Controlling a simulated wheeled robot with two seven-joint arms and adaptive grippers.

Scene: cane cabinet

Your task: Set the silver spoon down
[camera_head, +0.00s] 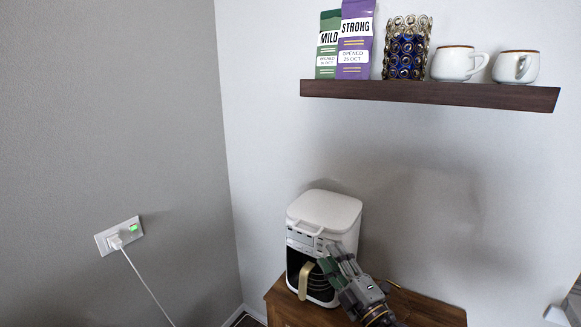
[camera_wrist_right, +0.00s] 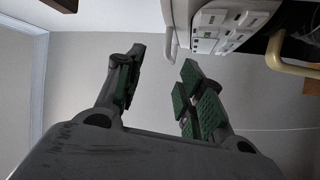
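I see no silver spoon in either view. My right gripper (camera_head: 334,258) is in front of the right side of the white coffee machine (camera_head: 325,211), above the wooden cabinet (camera_head: 430,308). In the right wrist view its two fingers with green pads stand apart, and the gap between them is empty (camera_wrist_right: 160,85). The coffee machine's buttons and gold handle show at the upper right of that view, beyond the fingers. My left gripper is in neither view.
A dark wall shelf (camera_head: 430,92) holds a green bag (camera_head: 327,45), a purple bag (camera_head: 355,40), a patterned holder (camera_head: 406,48) and two white cups (camera_head: 455,64). A plugged-in socket (camera_head: 119,236) with a hanging cable is on the left wall. The cabinet's right part looks clear.

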